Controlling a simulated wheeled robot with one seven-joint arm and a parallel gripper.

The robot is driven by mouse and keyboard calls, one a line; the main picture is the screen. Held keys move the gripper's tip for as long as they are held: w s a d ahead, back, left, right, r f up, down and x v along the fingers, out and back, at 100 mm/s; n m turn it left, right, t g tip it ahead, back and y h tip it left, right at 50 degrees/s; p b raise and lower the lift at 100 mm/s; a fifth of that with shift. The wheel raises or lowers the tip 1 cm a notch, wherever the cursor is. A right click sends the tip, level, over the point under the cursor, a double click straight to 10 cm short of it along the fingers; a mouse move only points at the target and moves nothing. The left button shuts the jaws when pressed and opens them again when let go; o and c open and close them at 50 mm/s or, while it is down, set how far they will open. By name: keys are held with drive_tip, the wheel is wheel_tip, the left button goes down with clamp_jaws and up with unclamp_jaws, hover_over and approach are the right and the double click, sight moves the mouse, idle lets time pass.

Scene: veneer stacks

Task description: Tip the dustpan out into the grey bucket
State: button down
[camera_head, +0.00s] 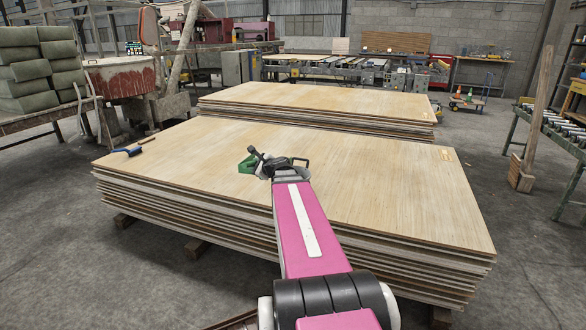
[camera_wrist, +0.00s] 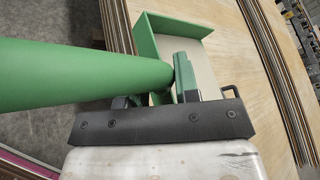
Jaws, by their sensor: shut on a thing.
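The green dustpan (camera_head: 248,164) is in my gripper (camera_head: 277,166), above the front stack of veneer sheets in the head view. In the wrist view my gripper (camera_wrist: 158,97) is shut on the dustpan (camera_wrist: 85,77). Its thick round handle runs to the left, and its green walls rise beyond the fingers. A pale surface shows between the walls; I cannot tell whether it is the pan's contents or the board behind. I see no grey bucket in either view.
The front veneer stack (camera_head: 400,190) is mostly bare on top. A blue tool (camera_head: 128,151) and a small brown piece (camera_head: 147,140) lie at its left end. A second stack (camera_head: 320,101) stands behind. Open concrete floor (camera_head: 500,220) lies to the right.

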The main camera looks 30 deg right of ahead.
drive_tip(key=s+d+f+n+y, duration=0.2)
drive_tip(key=s+d+f, duration=0.3)
drive_tip(key=s+d, duration=0.3)
drive_tip(key=shift+d+f+n+g+y, duration=0.15)
drive_tip(key=shift+d+n+g+y, duration=0.2)
drive_tip(key=shift+d, duration=0.2)
